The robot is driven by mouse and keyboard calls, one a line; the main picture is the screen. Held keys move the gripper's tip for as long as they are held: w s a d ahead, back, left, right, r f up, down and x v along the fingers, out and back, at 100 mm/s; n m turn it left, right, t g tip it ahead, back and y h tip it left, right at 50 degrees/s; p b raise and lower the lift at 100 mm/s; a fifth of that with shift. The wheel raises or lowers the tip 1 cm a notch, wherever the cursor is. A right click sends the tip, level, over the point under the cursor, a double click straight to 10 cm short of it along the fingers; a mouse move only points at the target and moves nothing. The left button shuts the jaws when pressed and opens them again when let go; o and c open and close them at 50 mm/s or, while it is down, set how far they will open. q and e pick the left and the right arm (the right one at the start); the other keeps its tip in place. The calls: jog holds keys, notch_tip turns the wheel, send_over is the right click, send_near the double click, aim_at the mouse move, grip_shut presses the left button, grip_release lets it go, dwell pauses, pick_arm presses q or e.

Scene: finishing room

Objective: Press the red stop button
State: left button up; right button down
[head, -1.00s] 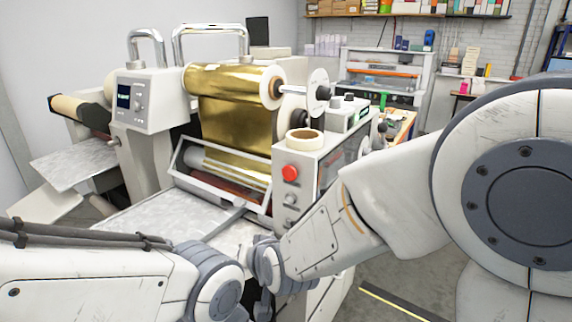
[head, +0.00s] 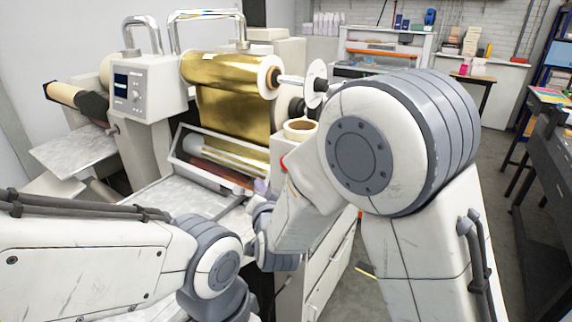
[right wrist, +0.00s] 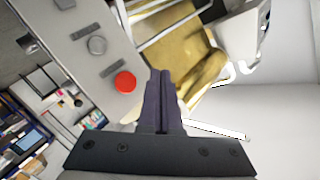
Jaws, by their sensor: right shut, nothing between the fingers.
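The red stop button (right wrist: 125,82) sits on the pale front panel of the foil machine. In the head view only a sliver of the red button (head: 283,163) shows at the edge of my right arm, which hides the rest. My right gripper (right wrist: 162,73) is shut and empty. In the right wrist view its fingertips appear just right of the button, with a visible gap in the picture; the depth between them is unclear. In the head view the tips of my right gripper (head: 261,186) show small in front of the machine. My left arm shows at lower left, its fingers out of sight.
A grey knob (right wrist: 97,45) is beside the red button on the panel. The gold foil roll (head: 228,95) and a tape roll (head: 300,127) are above. The machine's metal bed (head: 175,205) lies to the left. Open floor shows at right.

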aim_at(281, 163)
jog(key=w+d, duration=0.5)
jog(key=w, duration=0.2)
dwell(0.4)
jog(key=shift+w+d, duration=0.1)
dwell(1.7)
jog(key=shift+w+d+b, duration=0.2)
jog(key=shift+w+b, duration=0.05)
jog(key=shift+b, duration=0.05)
jog(key=shift+w+d, duration=0.25)
jog(key=shift+w, duration=0.1)
dwell(0.8)
jog(key=shift+s+a+b, duration=0.1)
jog(key=shift+b, duration=0.2)
jog(key=shift+s+a, duration=0.4)
jog(key=shift+s, duration=0.2)
